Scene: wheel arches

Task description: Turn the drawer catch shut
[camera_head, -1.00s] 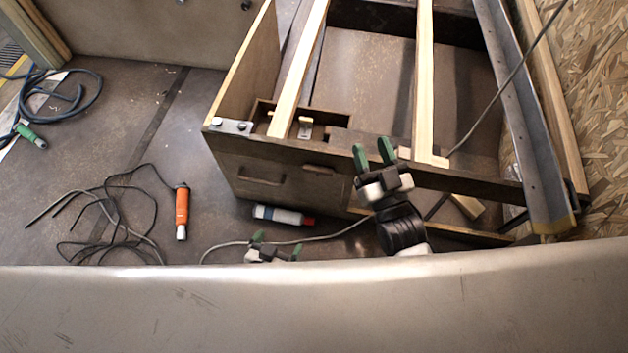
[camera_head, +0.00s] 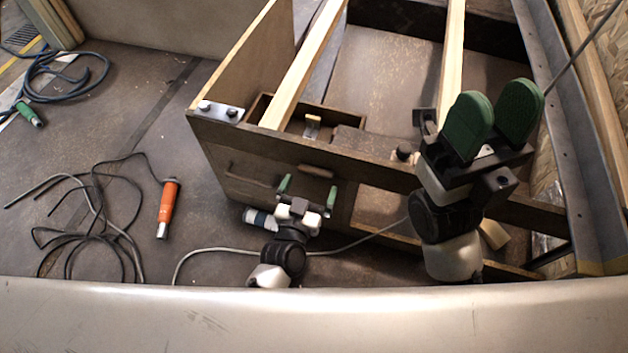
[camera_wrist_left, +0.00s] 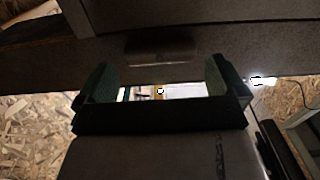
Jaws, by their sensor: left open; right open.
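The drawer catch, a small brown wooden bar (camera_head: 316,171), sits on the dark front board of the wooden frame. It lies nearly level, its right end slightly lower in the head view. In the left wrist view the catch (camera_wrist_left: 158,50) is ahead, beyond the fingertips. The drawer front (camera_head: 245,185) with its dark handle is to the left of and below it. My left gripper (camera_head: 308,190) is open and empty, just in front of the catch, with no clear contact. My right gripper (camera_head: 495,108) is open and empty, raised over the frame's right side.
An orange-handled tool (camera_head: 168,207) and loose cables lie on the floor at left. Pale wooden slats (camera_head: 305,65) cross the frame. A pale curved panel (camera_head: 250,320) spans the foreground.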

